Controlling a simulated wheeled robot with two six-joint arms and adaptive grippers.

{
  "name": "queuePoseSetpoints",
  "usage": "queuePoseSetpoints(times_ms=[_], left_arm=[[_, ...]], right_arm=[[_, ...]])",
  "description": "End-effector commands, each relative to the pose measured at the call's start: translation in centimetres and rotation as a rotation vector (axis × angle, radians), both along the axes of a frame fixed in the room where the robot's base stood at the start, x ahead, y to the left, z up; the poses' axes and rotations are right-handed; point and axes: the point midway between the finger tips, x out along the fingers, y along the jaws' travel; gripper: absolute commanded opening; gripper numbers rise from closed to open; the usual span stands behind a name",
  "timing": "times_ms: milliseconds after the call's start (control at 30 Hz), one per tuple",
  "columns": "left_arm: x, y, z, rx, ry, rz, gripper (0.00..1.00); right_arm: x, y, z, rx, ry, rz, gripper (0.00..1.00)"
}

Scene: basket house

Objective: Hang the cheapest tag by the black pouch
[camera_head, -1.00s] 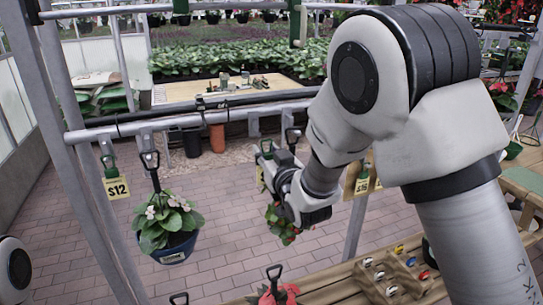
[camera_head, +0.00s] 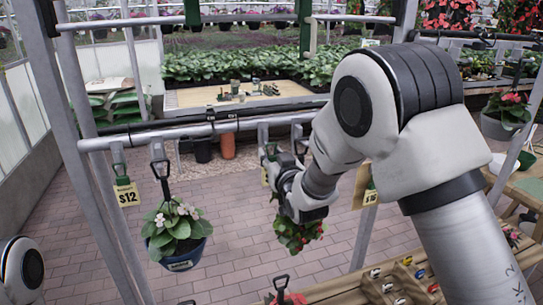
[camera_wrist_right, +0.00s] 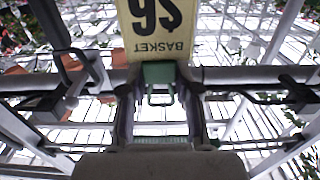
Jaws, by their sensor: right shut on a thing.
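My right gripper (camera_head: 284,165) is by the hanging rail (camera_head: 235,126). In the right wrist view, my right gripper (camera_wrist_right: 160,108) is shut on the green clip (camera_wrist_right: 159,82) of a yellow tag (camera_wrist_right: 158,32). This tag reads "BASKET" with a one-digit dollar price, upside down; I cannot tell whether it is 6 or 9. A $12 tag (camera_head: 127,194) hangs from a green clip at the rail's left. Another tag (camera_head: 370,197), apparently $16, is partly hidden behind my right arm. I cannot pick out a black pouch. My left gripper is out of view.
A white-flowered plant in a dark blue pot (camera_head: 180,262) hangs from a black hook on the rail. A red-flowered plant (camera_head: 298,234) hangs below my right gripper. A wooden tray (camera_head: 395,285) of small items is at lower right. Brick floor is open behind the rail.

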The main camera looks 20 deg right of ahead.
Motion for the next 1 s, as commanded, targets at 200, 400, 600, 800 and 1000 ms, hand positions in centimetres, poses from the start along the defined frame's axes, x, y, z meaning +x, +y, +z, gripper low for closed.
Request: queuePoseSetpoints(times_ms=[200, 400, 600, 800, 1000], left_arm=[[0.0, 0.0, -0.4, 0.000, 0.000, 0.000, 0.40], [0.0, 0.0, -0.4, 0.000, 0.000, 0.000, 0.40], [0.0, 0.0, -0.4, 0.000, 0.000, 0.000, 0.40], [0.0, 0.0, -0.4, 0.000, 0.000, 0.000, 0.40], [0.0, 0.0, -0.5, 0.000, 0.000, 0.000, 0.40]], right_arm=[[0.2, 0.0, -0.1, 0.000, -0.001, 0.000, 0.12], [0.3, 0.0, 0.1, 0.000, -0.001, 0.000, 0.12], [0.8, 0.0, 0.1, 0.000, -0.001, 0.000, 0.12], [2.2, 0.1, 0.0, 0.000, -0.001, 0.000, 0.12], [2.9, 0.1, 0.1, 0.000, -0.001, 0.000, 0.12]])
